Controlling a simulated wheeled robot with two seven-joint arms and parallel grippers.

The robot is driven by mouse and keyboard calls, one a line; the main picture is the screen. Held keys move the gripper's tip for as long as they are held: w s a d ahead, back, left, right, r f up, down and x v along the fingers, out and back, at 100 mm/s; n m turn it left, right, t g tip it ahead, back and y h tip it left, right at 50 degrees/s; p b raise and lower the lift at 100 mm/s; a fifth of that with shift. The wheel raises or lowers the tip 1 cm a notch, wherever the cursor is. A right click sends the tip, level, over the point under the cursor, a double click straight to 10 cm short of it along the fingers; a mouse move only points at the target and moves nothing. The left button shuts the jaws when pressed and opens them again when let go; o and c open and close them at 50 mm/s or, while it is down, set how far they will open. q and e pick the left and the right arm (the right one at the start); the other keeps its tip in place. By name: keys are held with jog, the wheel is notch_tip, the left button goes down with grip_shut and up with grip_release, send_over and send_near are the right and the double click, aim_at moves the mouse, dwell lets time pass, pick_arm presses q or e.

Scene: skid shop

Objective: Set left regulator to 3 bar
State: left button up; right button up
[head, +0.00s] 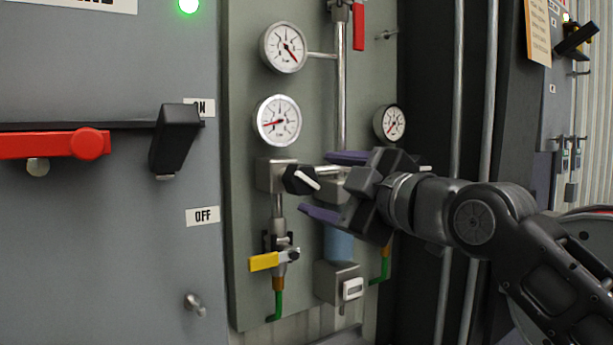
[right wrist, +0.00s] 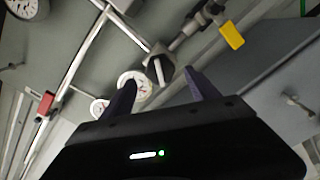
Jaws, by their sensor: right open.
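The left regulator is a grey metal block (head: 270,175) with a dark knob (head: 299,180) carrying a white pointer line that slants down to the right. Its round white gauge (head: 278,120) is just above, with a red needle pointing left and slightly down; the numbers are too small to read. My right gripper (head: 315,183) is open, its purple fingers just right of the knob, one higher and one lower. In the right wrist view the knob (right wrist: 158,66) lies ahead, between the open fingertips, with nothing gripped. The gripper hides the panel's right regulator area. My left gripper is out of view.
Another gauge (head: 284,47) sits higher and a third (head: 390,123) to the right. A yellow-handled valve (head: 264,261) hangs below the regulator. A red lever (head: 70,144) and black handle (head: 173,138) project from the left cabinet. Vertical pipes (head: 486,90) stand right.

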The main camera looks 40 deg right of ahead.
aim_at(309, 181)
jog(key=w+p, duration=0.1)
jog(key=w, duration=0.4)
jog(key=shift+w, duration=0.15)
jog(key=shift+d, duration=0.1)
jog(key=c, duration=1.4)
